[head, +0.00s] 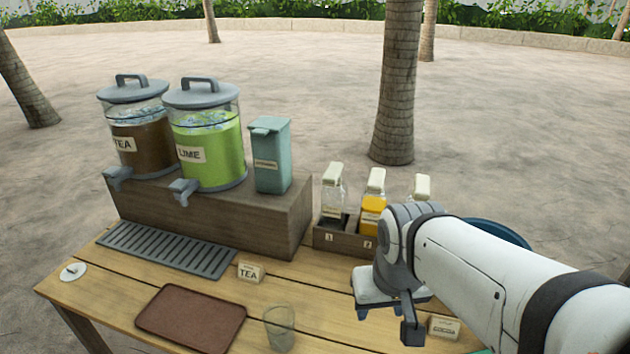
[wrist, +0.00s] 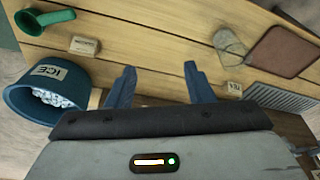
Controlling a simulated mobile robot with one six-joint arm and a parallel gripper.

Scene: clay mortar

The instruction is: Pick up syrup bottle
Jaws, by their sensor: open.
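Several white-capped bottles stand in a dark wooden rack (head: 334,240) in the head view. The left one is a clear bottle (head: 333,192) with dark contents low down, in the slot marked 1. The middle one is a yellow-orange bottle (head: 373,207), in the slot marked 2. A third bottle (head: 421,186) shows only its top; my arm hides the rest. My gripper (head: 388,323) is open and empty, above the table in front of the rack. In the wrist view my gripper (wrist: 160,87) has its fingers apart over bare planks, and no bottle shows.
On the table (head: 308,290) are a brown tray (head: 190,318), a glass (head: 279,328), a TEA tag (head: 250,272) and a drip grate (head: 165,248). TEA and LIME dispensers (head: 208,140) stand on a wooden riser. An ICE bucket (wrist: 45,100) and green scoop (wrist: 45,20) show in the wrist view.

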